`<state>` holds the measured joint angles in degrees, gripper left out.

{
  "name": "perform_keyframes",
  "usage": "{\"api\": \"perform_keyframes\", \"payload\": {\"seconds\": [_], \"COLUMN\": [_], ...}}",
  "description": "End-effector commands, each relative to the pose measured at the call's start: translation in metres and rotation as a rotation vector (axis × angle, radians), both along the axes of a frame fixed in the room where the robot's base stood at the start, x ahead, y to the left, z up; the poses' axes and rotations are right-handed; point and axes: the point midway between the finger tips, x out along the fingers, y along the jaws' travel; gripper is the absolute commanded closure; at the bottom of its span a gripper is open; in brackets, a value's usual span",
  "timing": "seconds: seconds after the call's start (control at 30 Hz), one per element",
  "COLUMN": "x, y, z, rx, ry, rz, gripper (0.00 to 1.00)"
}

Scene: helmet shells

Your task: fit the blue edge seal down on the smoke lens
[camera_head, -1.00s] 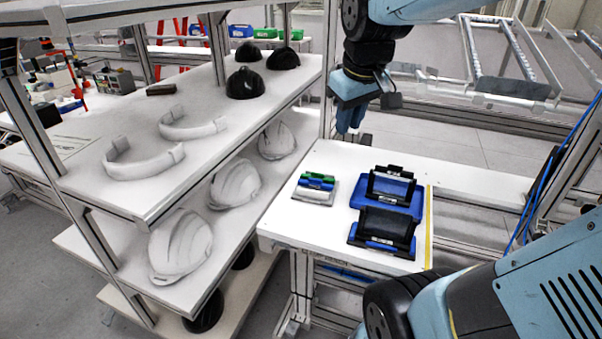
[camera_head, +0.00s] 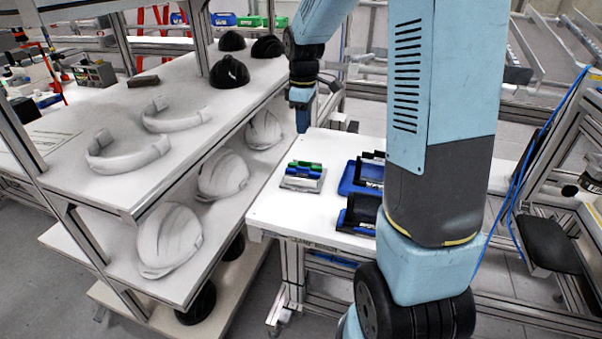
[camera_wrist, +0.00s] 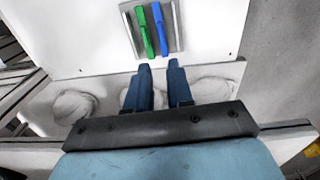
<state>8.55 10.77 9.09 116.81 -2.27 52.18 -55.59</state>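The blue edge seal (camera_head: 303,172) lies beside a green one (camera_head: 308,164) on a small grey holder (camera_head: 300,184) on the white table. In the wrist view the blue seal (camera_wrist: 160,28) is right of the green seal (camera_wrist: 146,30), just beyond my fingertips. My gripper (camera_head: 303,128) is above the table's far left side, short of the holder. In the wrist view my gripper (camera_wrist: 160,66) has its two fingers apart with nothing between them. Two dark lenses, a rear one (camera_head: 372,171) and a front one (camera_head: 362,209), stand in blue fixtures, partly hidden by my arm; I cannot tell which is smoke.
A shelf rack (camera_head: 120,200) at left holds white helmet shells (camera_head: 223,174), white bands (camera_head: 128,155) and black domes (camera_head: 229,72). Its edge runs close to the table's left side. The white tabletop (camera_head: 280,210) is bare in front of the holder.

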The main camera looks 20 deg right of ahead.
Motion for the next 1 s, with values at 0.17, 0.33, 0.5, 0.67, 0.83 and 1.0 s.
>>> {"api": "perform_keyframes", "payload": {"seconds": [0.17, 0.33, 0.5, 0.67, 0.83, 1.0], "x": [0.003, 0.003, 0.003, 0.003, 0.003, 0.001], "y": [0.000, 0.000, 0.000, 0.000, 0.000, 0.001], "z": [-0.015, -0.044, -0.072, -0.087, -0.095, -0.117], "rx": [0.003, 0.002, 0.002, 0.002, 0.002, 0.002], "ry": [0.010, 0.011, 0.011, 0.008, 0.008, 0.011], "rz": [0.017, 0.016, 0.016, 0.016, 0.015, 0.015], "gripper": [0.79, 0.79, 0.79, 0.79, 0.79, 0.79]}}
